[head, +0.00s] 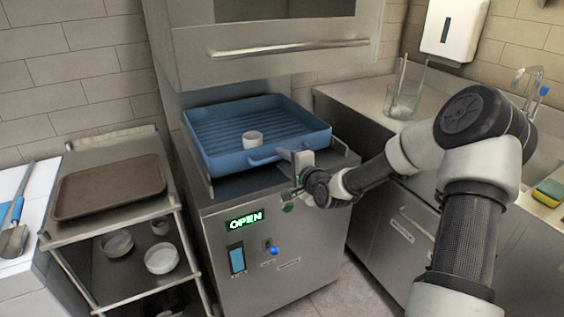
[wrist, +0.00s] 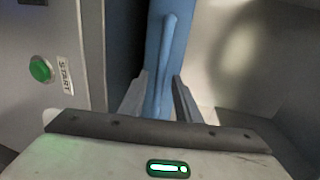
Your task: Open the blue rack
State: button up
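The blue rack (head: 215,123) is a shallow ribbed tray on top of the steel machine, under its raised hood. A small white bowl (head: 252,138) stands in it. My gripper (head: 292,160) is at the rack's front edge, by the right part of its handle (head: 262,158). The exact contact at the fingertips is hard to see.
The machine's front has a lit OPEN sign (head: 244,220) and a green START button (wrist: 40,69). The raised hood (head: 270,45) hangs above the rack. A cart with a brown tray (head: 110,187) stands left. A steel counter (head: 350,95) is at right.

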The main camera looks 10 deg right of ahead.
jog(key=shift+w+a, duration=0.15)
jog(key=shift+w, duration=0.3)
grip_shut()
jog(key=shift+s+f, duration=0.1)
